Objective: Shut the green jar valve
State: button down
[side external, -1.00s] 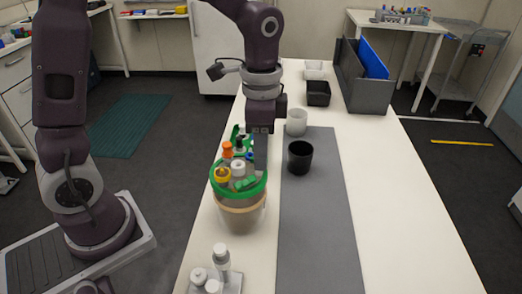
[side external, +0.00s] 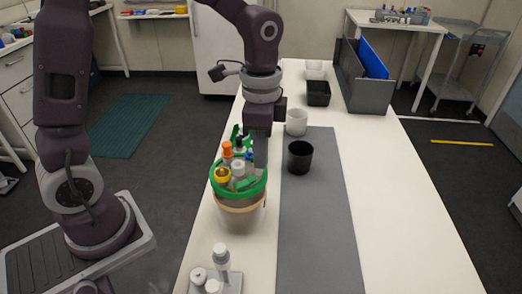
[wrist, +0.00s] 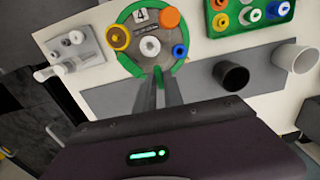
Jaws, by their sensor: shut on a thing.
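The jar (side external: 240,203) stands on the white table in the side view, with a green rim and orange, yellow, white and blue fittings on its lid. In the wrist view its green rim (wrist: 127,62) shows, with the fittings inside it. In the side view my gripper (side external: 261,168) points down at the right part of the lid.
A green rack (wrist: 250,15) of capped items stands behind the jar. A black cup (side external: 300,158) and a white cup (side external: 296,122) stand to the right. A grey tray (side external: 232,283) with white-capped items is in front. The grey mat (side external: 318,220) is mostly clear.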

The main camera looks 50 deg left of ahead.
jog(key=m, duration=0.8)
jog(key=shift+s+m, duration=0.1)
jog(key=shift+m, duration=0.3)
jog(key=m, duration=0.4)
jog(key=shift+s+m, duration=0.15)
jog(key=shift+m, duration=1.85)
jog(key=c, duration=1.5)
grip_release()
